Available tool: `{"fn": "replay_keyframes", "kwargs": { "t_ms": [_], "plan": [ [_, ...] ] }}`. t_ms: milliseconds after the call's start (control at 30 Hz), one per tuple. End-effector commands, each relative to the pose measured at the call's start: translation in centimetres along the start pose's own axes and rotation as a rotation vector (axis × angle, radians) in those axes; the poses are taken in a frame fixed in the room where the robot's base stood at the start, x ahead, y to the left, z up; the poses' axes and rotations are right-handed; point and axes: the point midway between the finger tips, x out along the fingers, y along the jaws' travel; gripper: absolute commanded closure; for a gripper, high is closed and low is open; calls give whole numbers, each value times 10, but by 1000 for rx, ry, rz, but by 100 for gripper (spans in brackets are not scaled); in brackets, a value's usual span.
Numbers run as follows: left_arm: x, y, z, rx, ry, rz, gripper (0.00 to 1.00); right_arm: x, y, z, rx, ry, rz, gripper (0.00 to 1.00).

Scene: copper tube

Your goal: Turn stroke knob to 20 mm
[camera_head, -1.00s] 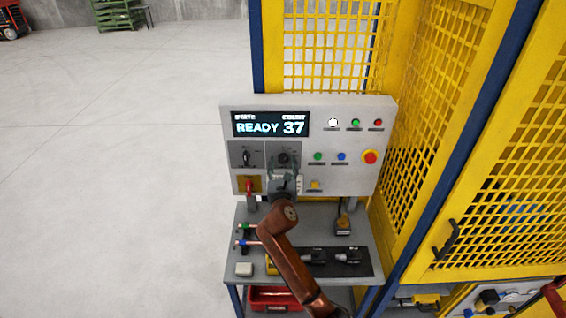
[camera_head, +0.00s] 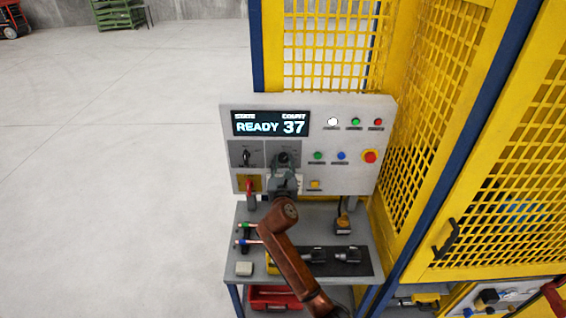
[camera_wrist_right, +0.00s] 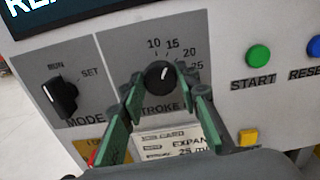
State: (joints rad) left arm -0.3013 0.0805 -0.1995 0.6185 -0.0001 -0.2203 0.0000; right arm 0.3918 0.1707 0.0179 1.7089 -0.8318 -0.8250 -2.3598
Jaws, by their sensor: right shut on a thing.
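The round black stroke knob (camera_wrist_right: 160,75) is on a grey panel with the marks 10, 15, 20 and 25 around its top. A small white mark on the knob faces up and to the right; I cannot tell its exact value. My right gripper (camera_wrist_right: 158,88) has its green fingers on either side of the knob and is shut on it. In the head view the right gripper (camera_head: 284,162) reaches up to the panel and covers much of the knob. My left gripper is not in view.
The mode knob (camera_wrist_right: 60,96) is left of the stroke knob. Green start (camera_wrist_right: 258,55) and blue reset buttons are to the right, with a red emergency button (camera_head: 370,157) beyond. The display (camera_head: 270,123) reads READY 37. Tools lie on the bench (camera_head: 250,215) below.

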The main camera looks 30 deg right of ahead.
Motion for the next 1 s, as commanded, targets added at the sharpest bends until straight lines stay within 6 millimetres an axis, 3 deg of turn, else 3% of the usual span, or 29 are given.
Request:
{"fn": "replay_keyframes", "kwargs": {
  "t_ms": [267,1000],
  "plan": [
    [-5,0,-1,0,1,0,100,0,0,1,51,1,0,95],
    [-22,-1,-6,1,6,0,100,0,-1,0,481,1,-1,95]
  ]
}}
